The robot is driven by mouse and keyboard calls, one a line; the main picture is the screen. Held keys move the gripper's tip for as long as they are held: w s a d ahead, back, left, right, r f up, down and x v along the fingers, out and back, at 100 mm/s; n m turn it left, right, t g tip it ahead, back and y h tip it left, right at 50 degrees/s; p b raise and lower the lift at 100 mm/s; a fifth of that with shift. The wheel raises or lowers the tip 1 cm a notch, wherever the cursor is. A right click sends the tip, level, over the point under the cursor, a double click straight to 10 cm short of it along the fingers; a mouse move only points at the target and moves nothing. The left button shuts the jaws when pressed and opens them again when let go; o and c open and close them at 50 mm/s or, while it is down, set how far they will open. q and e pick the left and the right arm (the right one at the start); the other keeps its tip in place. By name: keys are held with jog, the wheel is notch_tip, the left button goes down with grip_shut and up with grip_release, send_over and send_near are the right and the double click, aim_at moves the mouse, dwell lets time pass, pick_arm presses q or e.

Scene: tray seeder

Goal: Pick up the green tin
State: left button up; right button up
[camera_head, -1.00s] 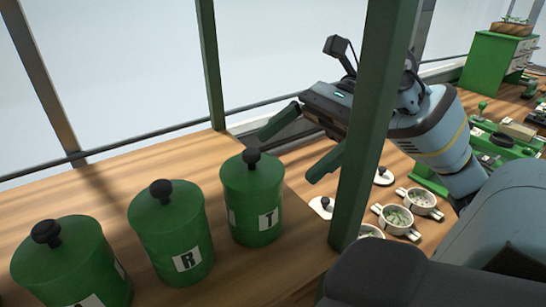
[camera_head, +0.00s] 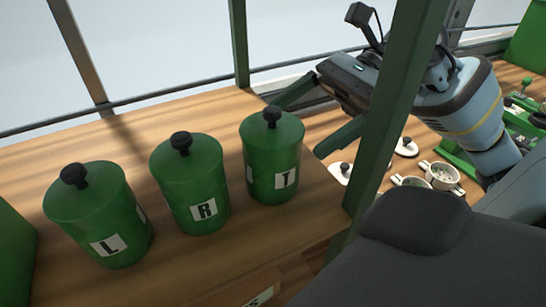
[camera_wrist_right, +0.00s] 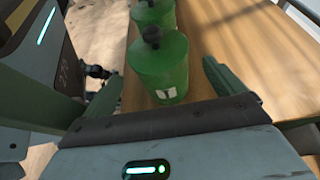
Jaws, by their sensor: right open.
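Three green tins with black knobs stand upright in a row on the wooden surface in the head view: tin L (camera_head: 98,215), tin R (camera_head: 190,180) and tin T (camera_head: 272,155). My right gripper (camera_head: 297,131) is open and empty, just right of and behind tin T. In the right wrist view, tin T (camera_wrist_right: 160,68) stands ahead between the open fingers of my right gripper (camera_wrist_right: 158,80), with no clear contact. Another tin (camera_wrist_right: 152,14) shows behind it there, cut by the top edge. My left gripper is not in view.
A dark green post (camera_head: 400,105) stands in front of my right arm. White two-handled pots (camera_head: 442,175) and white lids (camera_head: 405,147) lie beyond it on the right. Another green object (camera_head: 12,250) is at the left edge. The wooden surface (camera_head: 130,140) behind the tins is clear.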

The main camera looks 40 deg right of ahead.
aim_at(285, 133)
jog(key=p+x, duration=0.1)
jog(key=x, duration=0.3)
jog(key=shift+d, duration=0.1)
jog(key=shift+a+f, duration=0.2)
jog(key=shift+a, duration=0.1)
jog(key=c, duration=1.3)
jog(key=shift+o, duration=0.2)
